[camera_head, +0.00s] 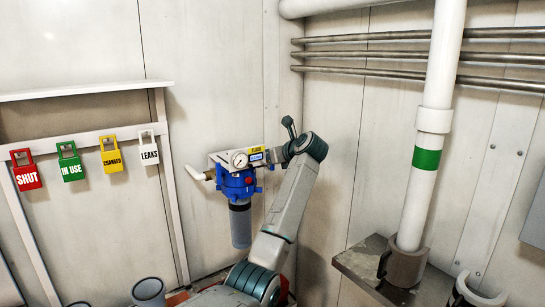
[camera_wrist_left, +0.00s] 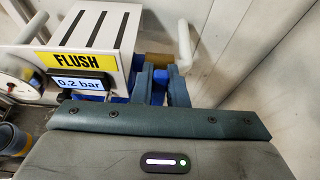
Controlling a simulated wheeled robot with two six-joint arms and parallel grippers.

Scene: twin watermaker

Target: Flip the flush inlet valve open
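The flush unit shows in the head view as a blue filter head (camera_head: 236,184) with a grey bowl below, a round gauge (camera_head: 239,158) and a yellow FLUSH label (camera_head: 256,150). In the left wrist view, the FLUSH label (camera_wrist_left: 83,61) sits above a display (camera_wrist_left: 80,85) reading 0.2 bar. My right gripper is out of view.
Red, green, yellow and white tags (camera_head: 150,152) hang on a rail at left. A white pipe (camera_head: 432,130) with a green band stands at right. The wall is close behind the unit.

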